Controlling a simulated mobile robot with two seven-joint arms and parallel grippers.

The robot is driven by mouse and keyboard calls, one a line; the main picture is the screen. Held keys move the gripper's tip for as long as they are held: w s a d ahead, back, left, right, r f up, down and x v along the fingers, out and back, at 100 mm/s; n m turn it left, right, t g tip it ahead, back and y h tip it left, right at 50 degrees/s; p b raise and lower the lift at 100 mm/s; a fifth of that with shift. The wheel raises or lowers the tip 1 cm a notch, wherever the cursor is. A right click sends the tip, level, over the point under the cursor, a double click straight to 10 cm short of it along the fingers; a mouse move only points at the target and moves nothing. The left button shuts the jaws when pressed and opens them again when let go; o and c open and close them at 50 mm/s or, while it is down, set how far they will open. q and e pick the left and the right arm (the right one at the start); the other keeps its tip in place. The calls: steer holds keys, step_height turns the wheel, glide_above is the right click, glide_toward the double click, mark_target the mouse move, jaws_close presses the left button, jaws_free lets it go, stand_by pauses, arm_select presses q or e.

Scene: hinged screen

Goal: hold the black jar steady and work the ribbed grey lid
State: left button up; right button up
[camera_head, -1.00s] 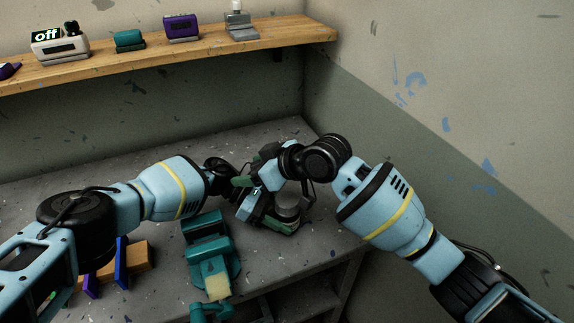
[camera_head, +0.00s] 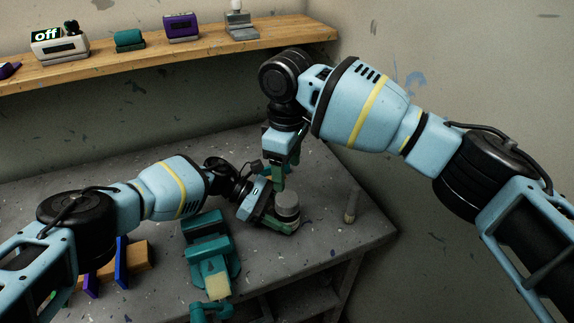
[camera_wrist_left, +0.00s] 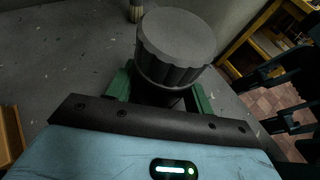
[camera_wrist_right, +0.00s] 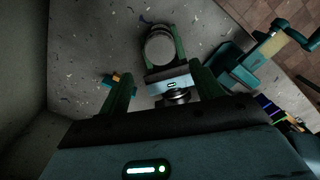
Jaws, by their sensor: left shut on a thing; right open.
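The black jar (camera_head: 290,219) stands upright on the grey workbench, topped by the ribbed grey lid (camera_head: 287,198). My left gripper (camera_head: 281,224) is shut around the jar below the lid. In the left wrist view, the lid (camera_wrist_left: 178,42) sits on the dark jar (camera_wrist_left: 158,96) between the green fingers. My right gripper (camera_head: 285,168) is open and empty, above and behind the lid, fingers pointing down. In the right wrist view, the lid (camera_wrist_right: 160,47) appears beyond the open fingers, apart from them. Most of the jar body is hidden by the left fingers.
A teal vise-like device (camera_head: 209,250) stands left of the jar. A small upright tan-and-grey piece (camera_head: 351,206) stands to the right. Blue and orange pieces (camera_head: 121,262) lie near my left arm. A wooden shelf (camera_head: 190,51) holds devices. The bench's right edge is close.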

mark_target(287, 198)
step_height(287, 198, down, 9)
steer(key=shift+f, duration=0.15)
steer(key=shift+c, duration=0.2)
steer(key=c, duration=0.6)
steer(key=m, duration=0.6)
steer(key=shift+a+m, duration=0.1)
steer(key=shift+m, duration=0.2)
steer(key=shift+c, duration=0.2)
steer(key=m, duration=0.3)
steer(key=shift+m, duration=0.4)
steer(key=m, duration=1.5)
steer(key=shift+c, duration=0.2)
steer(key=m, duration=0.4)
steer(key=o, duration=1)
steer(key=shift+o, duration=0.2)
step_height(287, 198, up, 12)
